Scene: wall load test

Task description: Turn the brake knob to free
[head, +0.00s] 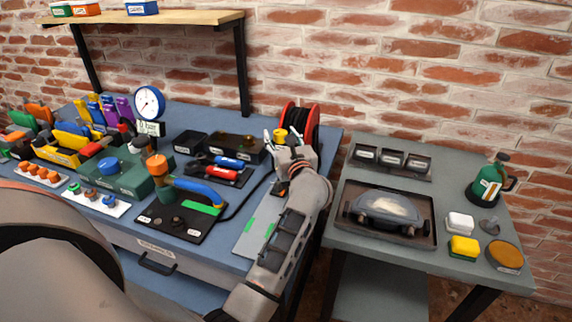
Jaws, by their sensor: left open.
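My left gripper (281,137) is at the right back of the blue workbench, its fingers pointing away from me. It is open, with one finger on each side of a small yellow knob (280,134). I cannot tell whether the fingers touch the knob. A red cable reel (301,119) stands just behind and to the right of the gripper, and the hand hides its lower part. The yellow knob appears to be the brake knob, but no marking or turn position is readable. My right gripper is not in view.
A pressure gauge (149,103), a black board with a blue-handled lever (183,215) and a dark box (237,148) are on the bench (228,122) left of my arm. A grey side table (394,255) at right holds a tray (429,213) and a green bottle (489,184). A shelf (180,17) hangs above.

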